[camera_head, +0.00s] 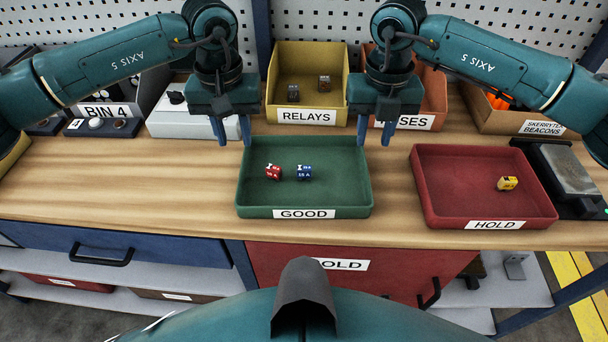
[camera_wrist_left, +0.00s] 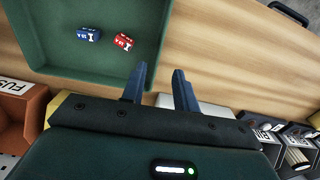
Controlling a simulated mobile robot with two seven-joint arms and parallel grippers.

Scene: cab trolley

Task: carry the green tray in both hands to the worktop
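The green tray (camera_head: 305,190), labelled GOOD, rests on the wooden worktop (camera_head: 150,180). It holds a red block (camera_head: 272,172) and a blue block (camera_head: 304,172). My left gripper (camera_head: 234,138) is open at the tray's back left corner. In the left wrist view its fingers (camera_wrist_left: 160,75) are apart near the tray's rim (camera_wrist_left: 158,45), one on the tray side and one outside; contact cannot be told. My right gripper (camera_head: 374,137) is open at the back right corner, with its fingers apart and pointing down.
A red HOLD tray (camera_head: 430,205) with a yellow block (camera_head: 507,183) stands to the right. A yellow RELAYS bin (camera_head: 335,107), an orange bin (camera_head: 436,95) and a white box (camera_head: 170,127) stand behind. The worktop left of the green tray is clear.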

